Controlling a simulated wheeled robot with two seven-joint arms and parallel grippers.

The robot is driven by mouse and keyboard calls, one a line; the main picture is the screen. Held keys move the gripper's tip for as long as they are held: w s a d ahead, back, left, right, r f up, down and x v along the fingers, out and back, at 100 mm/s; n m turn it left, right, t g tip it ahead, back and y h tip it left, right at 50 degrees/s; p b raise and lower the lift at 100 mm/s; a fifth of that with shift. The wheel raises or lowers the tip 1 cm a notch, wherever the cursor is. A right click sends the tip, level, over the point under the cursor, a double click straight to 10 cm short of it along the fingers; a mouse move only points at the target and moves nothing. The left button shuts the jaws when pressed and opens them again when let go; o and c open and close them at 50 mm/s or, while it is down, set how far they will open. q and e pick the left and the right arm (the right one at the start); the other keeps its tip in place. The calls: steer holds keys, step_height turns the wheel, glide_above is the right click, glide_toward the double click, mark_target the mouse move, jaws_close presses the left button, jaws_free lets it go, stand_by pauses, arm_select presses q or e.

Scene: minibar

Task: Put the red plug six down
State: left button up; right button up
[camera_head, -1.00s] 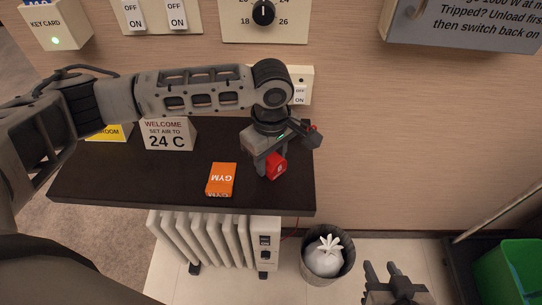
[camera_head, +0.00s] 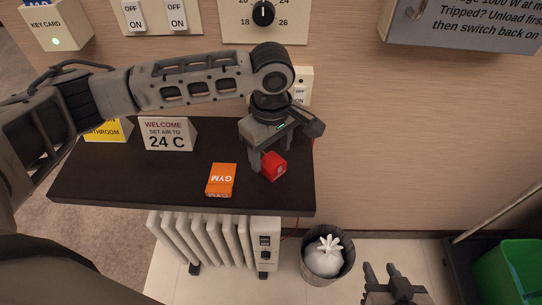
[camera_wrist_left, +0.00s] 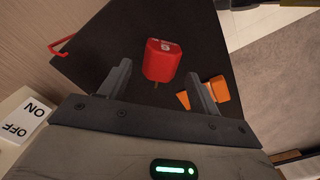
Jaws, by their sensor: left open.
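The red plug (camera_head: 274,167) rests on the dark desk top (camera_head: 120,188), to the right of the orange GYM packet. In the left wrist view the red plug (camera_wrist_left: 162,59) lies just beyond and between my fingertips, with a gap on each side and a prong pointing back toward the gripper. My left gripper (camera_head: 267,164) points down over the desk at the plug and is open. My right gripper (camera_head: 385,271) is low at the bottom of the head view, its fingers apart and empty. The wall outlet is partly hidden behind my left arm.
A WELCOME card (camera_head: 167,134) stands farther left. A white heater (camera_head: 215,240) and a waste bin (camera_head: 327,258) stand below the desk. A red loop (camera_wrist_left: 62,46) shows in the wrist view.

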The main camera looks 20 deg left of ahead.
mark_target(271, 156)
arm_select(q)
step_height(271, 156, up, 9)
stand_by(0.3)
stand_by(0.4)
